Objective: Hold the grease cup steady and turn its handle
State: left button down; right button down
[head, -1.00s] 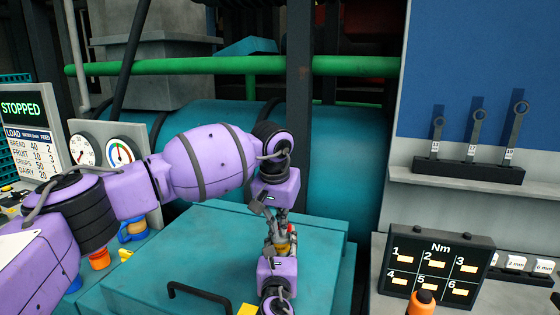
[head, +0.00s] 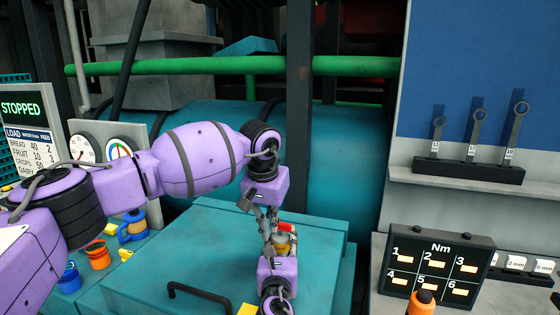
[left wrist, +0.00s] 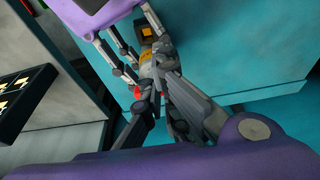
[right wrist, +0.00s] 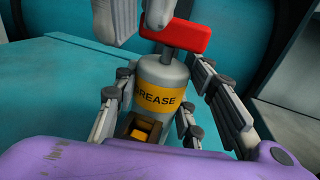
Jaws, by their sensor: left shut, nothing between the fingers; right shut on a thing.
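The grease cup (right wrist: 160,75) is a grey cylinder with a yellow band lettered GREASE. It stands on the teal machine top, with a red bar handle (right wrist: 185,36) above it on a grey stem. My right gripper (right wrist: 160,100) is shut around the cup's body, fingers on both sides. My left gripper (head: 266,216) is shut and empty, just left of and above the handle. Its grey fingers show beside the handle in the right wrist view (right wrist: 140,14); touching or apart I cannot tell. In the left wrist view its fingers hide most of the cup and handle.
The teal machine lid (head: 215,245) has a black bar handle (head: 200,294) in front. Orange and blue cups (head: 97,254) stand at left. An Nm panel (head: 436,265) and a rack of wrenches (head: 468,170) are at right.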

pick_arm(q)
jog(key=shift+s+a, duration=0.1)
jog(key=shift+s, duration=0.05)
dwell(0.3)
jog(key=w+v, duration=0.1)
jog(key=v, duration=0.5)
send_over(282, 228)
jog(key=s+a, duration=0.3)
jog(key=shift+a, duration=0.1)
jog(key=shift+s+d+f, duration=0.2)
jog(key=shift+d+f, duration=0.35)
jog(key=shift+f, duration=0.45)
jog(key=shift+s+d+f, duration=0.25)
jog(key=shift+d+f, duration=0.25)
jog(key=shift+f, duration=0.5)
jog(key=shift+s+d+f, duration=0.2)
jog(key=shift+d+f, duration=0.35)
jog(key=shift+f, duration=0.4)
